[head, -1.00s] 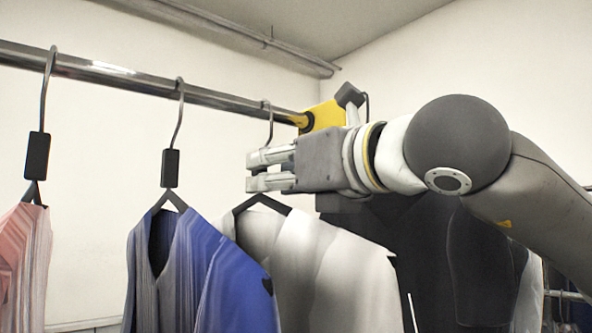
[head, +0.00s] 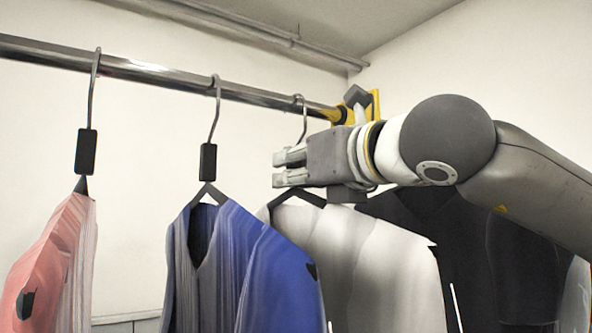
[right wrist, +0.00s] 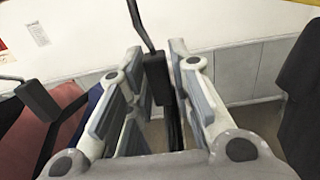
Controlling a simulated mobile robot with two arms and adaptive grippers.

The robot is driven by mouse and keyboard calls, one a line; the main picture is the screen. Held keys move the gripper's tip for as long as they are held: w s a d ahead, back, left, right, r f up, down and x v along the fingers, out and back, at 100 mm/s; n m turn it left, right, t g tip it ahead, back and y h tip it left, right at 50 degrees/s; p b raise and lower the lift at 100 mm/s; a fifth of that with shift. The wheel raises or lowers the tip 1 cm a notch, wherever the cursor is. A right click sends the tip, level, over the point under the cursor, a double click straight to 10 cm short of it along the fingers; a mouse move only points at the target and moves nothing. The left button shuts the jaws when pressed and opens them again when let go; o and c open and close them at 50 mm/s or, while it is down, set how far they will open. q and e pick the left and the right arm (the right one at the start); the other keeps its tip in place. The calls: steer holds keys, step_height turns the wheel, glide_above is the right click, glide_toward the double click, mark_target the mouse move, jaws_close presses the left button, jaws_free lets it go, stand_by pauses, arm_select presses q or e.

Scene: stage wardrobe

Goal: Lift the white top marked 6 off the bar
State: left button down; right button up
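The white top (head: 370,260) hangs on the bar (head: 150,73) from a dark hanger, between the blue top and a black garment. No 6 is readable on it. My right gripper (head: 290,166) reaches in from the right at its hanger, just above the shoulders. The hanger's black block (right wrist: 157,77) is between the two fingers in the right wrist view. The fingers lie close on either side of it; whether they press on it I cannot tell. The gripper hides this block in the head view. The hook (head: 303,115) still sits over the bar. My left gripper is out of view.
The blue top (head: 265,275) hangs close on the left, overlapping the white top's edge. A pink top (head: 60,265) hangs farther left. Black garments (head: 500,260) hang at right, behind my arm. A yellow bracket (head: 365,108) holds the bar's end.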

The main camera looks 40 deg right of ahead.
jaws_close()
steer(key=shift+r, duration=0.25)
steer(key=shift+r+p, duration=0.85)
steer(key=shift+r, duration=0.65)
steer(key=shift+s, duration=0.1)
steer(key=shift+s+a+b, duration=0.15)
steer(key=shift+s+b, duration=0.45)
steer(key=shift+s, duration=1.05)
steer(key=shift+s+a+b, duration=0.15)
steer(key=shift+s+b, duration=0.15)
steer(key=shift+s, duration=0.85)
steer(key=shift+s+a+b, duration=0.1)
steer(key=shift+s+b, duration=0.15)
steer(key=shift+s, duration=0.85)
